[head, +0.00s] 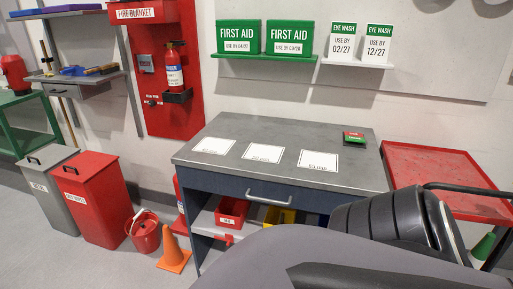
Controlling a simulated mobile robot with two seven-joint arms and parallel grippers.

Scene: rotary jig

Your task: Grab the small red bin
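A small red bin (231,208) with a white label on its front sits on the shelf under the grey workbench (350,172). It stands to the left of a yellow bin (279,217). Its front faces the open side of the bench. Neither of my grippers shows in the head view. A large grey and black shape across the lower right hides the right part of the shelf and looks like part of my own body.
A tall red waste bin (93,215), a grey one (45,188), a red bucket (145,232) and an orange cone (173,252) stand on the floor left of the bench. A red cart (435,168) stands to its right. White cards lie on the benchtop.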

